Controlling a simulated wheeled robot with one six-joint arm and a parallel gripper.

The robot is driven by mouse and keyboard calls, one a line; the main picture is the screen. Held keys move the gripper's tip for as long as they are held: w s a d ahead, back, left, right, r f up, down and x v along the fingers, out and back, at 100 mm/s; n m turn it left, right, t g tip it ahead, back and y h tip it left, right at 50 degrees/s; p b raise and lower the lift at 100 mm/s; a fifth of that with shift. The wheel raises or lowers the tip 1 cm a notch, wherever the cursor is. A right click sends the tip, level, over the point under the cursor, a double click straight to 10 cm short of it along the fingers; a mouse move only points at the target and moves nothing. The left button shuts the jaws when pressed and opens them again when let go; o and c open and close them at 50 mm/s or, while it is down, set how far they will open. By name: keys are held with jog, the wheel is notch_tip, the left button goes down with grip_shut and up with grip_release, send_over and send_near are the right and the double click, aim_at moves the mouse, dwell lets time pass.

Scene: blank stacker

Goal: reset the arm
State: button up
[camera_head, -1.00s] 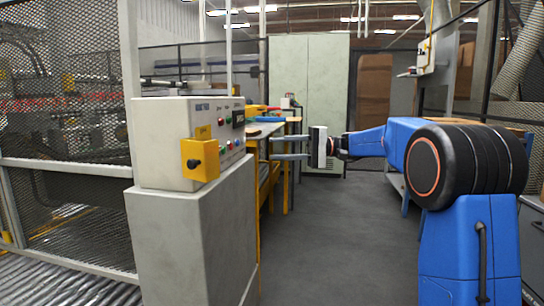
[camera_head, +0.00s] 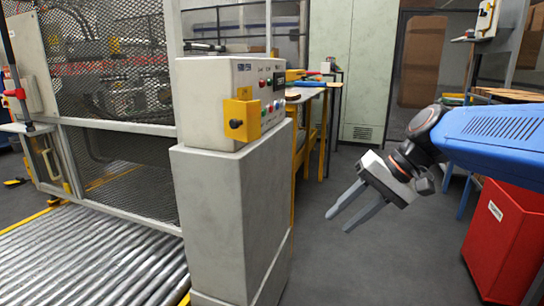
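My blue arm (camera_head: 500,130) reaches in from the right edge, its wrist bent downward. My gripper (camera_head: 342,222) hangs over the grey floor, right of the control pedestal and apart from it. Its two long grey fingers point down and left with a gap between them. Nothing shows between the fingers, and they touch nothing.
A grey control box (camera_head: 213,110) with buttons and a yellow switch (camera_head: 241,121) tops a pedestal (camera_head: 232,220). A roller conveyor (camera_head: 95,262) and mesh fence (camera_head: 105,65) lie left. A red bin (camera_head: 505,240) stands below my arm. The floor (camera_head: 350,275) between pedestal and bin is clear.

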jog(key=s+d+f+n+t+h, duration=0.1)
jog(key=s+d+f+t+h, duration=0.2)
jog(key=s+d+f+h, duration=0.4)
jog(key=s+d+f, duration=0.5)
jog(key=s+f, duration=0.2)
jog(key=s, duration=0.1)
jog(key=shift+s+d+n, duration=0.15)
jog(key=shift+s+n, duration=0.1)
jog(key=shift+n, duration=0.05)
dwell(0.9)
